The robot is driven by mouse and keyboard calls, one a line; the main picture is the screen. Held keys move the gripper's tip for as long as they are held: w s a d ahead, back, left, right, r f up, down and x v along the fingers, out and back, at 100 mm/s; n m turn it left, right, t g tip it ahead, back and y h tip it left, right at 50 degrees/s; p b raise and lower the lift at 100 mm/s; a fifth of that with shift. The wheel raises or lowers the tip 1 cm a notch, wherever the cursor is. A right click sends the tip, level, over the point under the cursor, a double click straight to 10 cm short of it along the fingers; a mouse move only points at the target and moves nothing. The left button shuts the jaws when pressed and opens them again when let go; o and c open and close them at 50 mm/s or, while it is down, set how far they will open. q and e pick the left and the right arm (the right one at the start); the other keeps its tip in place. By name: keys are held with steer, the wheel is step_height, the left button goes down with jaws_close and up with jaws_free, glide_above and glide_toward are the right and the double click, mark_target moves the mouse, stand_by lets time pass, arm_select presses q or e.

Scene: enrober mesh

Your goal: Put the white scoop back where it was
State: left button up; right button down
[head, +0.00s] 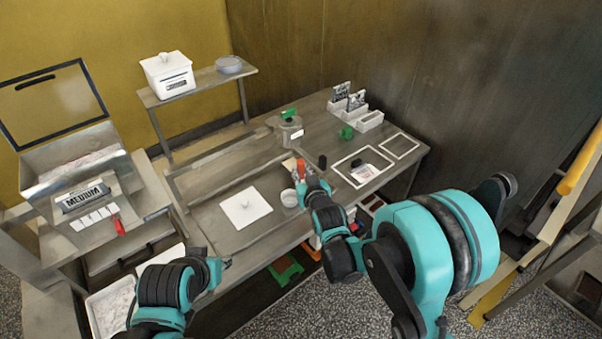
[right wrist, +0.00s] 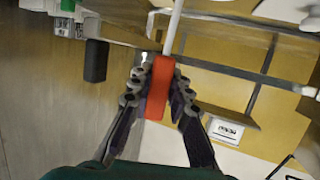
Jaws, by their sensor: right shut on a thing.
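My right gripper (head: 303,172) is over the near part of the workbench. In the right wrist view its fingers (right wrist: 160,95) are closed on a red-orange grip (right wrist: 159,88) with a thin white rod (right wrist: 173,32) running out of it. This may be the white scoop; no bowl can be made out, so I cannot be sure. In the head view a small red-orange patch (head: 291,166) shows beside the fingers. My left gripper (head: 222,264) is low at the bench's near left edge; its fingers are too small to read.
A white square piece with a knob (head: 245,208) and a small pale cup (head: 289,198) are on the bench. A grey canister with a green top (head: 290,131) stands behind. A lidded white box (head: 168,75) is on the shelf. An open metal bin (head: 75,165) stands left.

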steer(key=shift+f, duration=0.2)
steer(key=c, duration=1.4)
jaws_free()
steer(key=shift+c, duration=0.2)
steer(key=shift+r, duration=0.1)
